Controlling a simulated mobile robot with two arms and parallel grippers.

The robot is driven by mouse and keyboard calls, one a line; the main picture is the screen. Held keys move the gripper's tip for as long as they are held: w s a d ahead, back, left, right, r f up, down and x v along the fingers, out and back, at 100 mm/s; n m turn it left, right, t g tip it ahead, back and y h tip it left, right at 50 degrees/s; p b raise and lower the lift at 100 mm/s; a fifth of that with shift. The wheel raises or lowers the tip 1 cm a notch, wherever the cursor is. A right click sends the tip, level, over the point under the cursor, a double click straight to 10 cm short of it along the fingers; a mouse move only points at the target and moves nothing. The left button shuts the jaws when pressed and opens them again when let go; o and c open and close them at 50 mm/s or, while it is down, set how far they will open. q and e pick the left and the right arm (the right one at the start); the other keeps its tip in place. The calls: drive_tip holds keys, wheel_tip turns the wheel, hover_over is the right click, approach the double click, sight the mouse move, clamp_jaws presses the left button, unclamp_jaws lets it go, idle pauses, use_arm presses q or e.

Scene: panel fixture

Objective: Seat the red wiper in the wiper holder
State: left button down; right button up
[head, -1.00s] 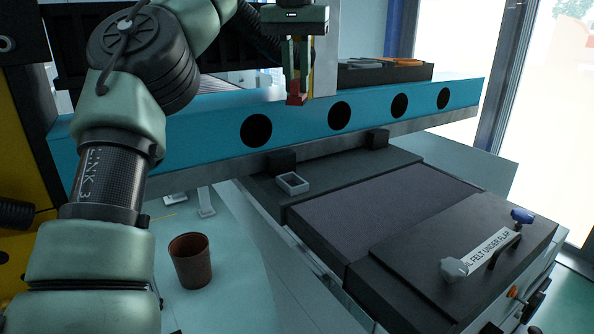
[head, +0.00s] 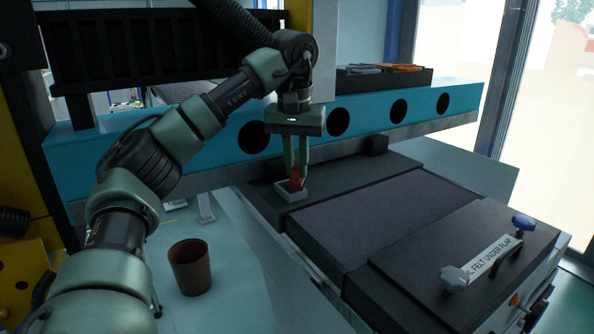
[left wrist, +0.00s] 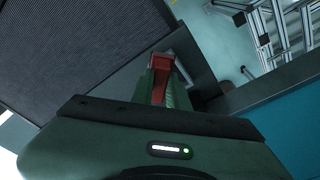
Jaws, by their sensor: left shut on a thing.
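The red wiper (head: 295,182) is between the fingers of my left gripper (head: 297,178), which is shut on it. The wiper holder (head: 292,195) is a small grey open box on the dark surface of the fixture. The wiper's lower end is at the holder's opening; the near wall hides how deep it sits. In the left wrist view the red wiper (left wrist: 161,64) shows between the green fingers, partly covered by them. My right gripper is not in view.
A blue beam (head: 215,140) with round holes runs behind the holder. A dark padded panel (head: 375,215) lies to the right, with a labelled flap (head: 440,262) beyond it. A brown cup (head: 190,267) stands lower left. Tools lie on a dark block (head: 385,77) behind.

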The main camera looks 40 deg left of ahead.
sight(295, 170)
use_arm(q)
drive_tip(key=shift+a+f, duration=0.1)
drive_tip(key=shift+f, duration=0.7)
drive_tip(key=c, duration=1.4)
unclamp_jaws()
drive_tip(key=shift+f, duration=0.1)
drive_tip(key=r, duration=0.4)
drive_tip(key=s+r, duration=0.1)
drive_tip(key=r, duration=0.3)
drive_tip(key=d+r, duration=0.1)
drive_tip(key=r, duration=0.3)
drive_tip(key=shift+s+r, duration=0.1)
drive_tip(key=shift+s, duration=0.2)
